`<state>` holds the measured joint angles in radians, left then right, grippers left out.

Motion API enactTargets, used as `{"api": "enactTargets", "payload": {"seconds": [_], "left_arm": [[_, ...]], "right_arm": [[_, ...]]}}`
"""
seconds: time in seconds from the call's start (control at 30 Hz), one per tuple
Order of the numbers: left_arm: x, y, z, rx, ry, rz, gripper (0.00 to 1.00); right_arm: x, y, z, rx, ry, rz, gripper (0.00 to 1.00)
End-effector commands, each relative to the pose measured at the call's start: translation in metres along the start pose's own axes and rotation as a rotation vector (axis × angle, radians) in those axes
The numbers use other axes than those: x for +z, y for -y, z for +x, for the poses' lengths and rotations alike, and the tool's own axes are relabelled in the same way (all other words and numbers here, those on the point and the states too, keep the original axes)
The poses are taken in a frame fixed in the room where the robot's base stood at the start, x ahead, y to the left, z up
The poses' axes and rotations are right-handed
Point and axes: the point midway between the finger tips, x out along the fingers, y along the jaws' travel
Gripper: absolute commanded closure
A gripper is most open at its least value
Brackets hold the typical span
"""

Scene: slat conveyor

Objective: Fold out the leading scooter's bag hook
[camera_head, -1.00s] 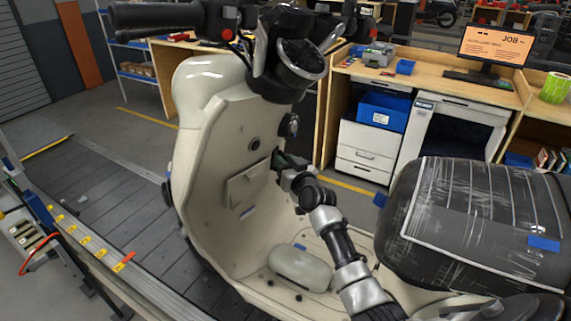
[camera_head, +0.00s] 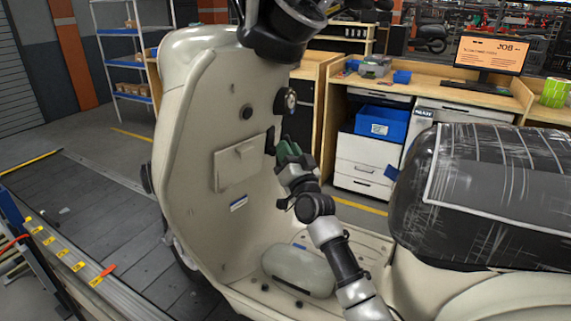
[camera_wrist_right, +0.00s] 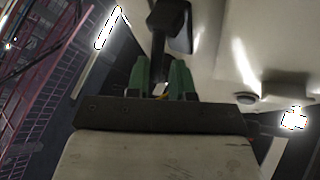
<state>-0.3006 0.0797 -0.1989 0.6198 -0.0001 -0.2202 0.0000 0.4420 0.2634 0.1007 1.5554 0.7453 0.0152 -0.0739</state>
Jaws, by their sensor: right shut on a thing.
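The leading scooter's cream leg shield (camera_head: 205,130) fills the centre-left of the head view. Its small dark bag hook (camera_head: 270,140) is on the inner face, right of a square cover panel (camera_head: 238,165). My right gripper (camera_head: 287,151), with green fingertips, is at the hook. In the wrist view, the right gripper's green fingers (camera_wrist_right: 161,80) are shut on the dark hook (camera_wrist_right: 159,55), which runs up between them. The fingers hide part of the hook, so how far it is folded out is hard to tell. My left gripper is not in view.
The scooter's floorboard holds a grey-green rounded part (camera_head: 300,270). The wrapped black seat (camera_head: 500,200) is close right of my right arm. The steering column (camera_head: 280,35) is above the gripper. The slat conveyor (camera_head: 110,215) runs at left, and a workbench (camera_head: 430,85) stands behind.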

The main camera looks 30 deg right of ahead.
Motion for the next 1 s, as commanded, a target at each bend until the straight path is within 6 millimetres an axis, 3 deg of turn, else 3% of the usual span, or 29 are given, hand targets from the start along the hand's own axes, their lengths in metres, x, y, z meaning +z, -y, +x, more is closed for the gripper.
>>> {"api": "enactTargets", "payload": {"seconds": [0.03,0.2,0.63,0.67,0.77,1.0], "left_arm": [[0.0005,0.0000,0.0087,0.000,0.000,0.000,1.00],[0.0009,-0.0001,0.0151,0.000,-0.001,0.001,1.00],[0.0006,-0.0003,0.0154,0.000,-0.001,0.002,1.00],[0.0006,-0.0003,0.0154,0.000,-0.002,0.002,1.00],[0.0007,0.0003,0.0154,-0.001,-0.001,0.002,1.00],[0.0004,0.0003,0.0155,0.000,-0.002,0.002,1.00]], "right_arm": [[0.0011,-0.0050,-0.0018,0.003,-0.018,0.007,1.00],[-0.0002,-0.0051,-0.0019,0.000,-0.047,0.027,1.00],[-0.0015,-0.0048,-0.0012,0.000,-0.054,0.032,1.00],[-0.0016,-0.0048,-0.0012,0.000,-0.054,0.032,0.76],[-0.0012,-0.0043,-0.0012,-0.001,-0.053,0.032,0.61],[0.0000,-0.0030,-0.0014,-0.003,-0.050,0.032,0.61]]}}
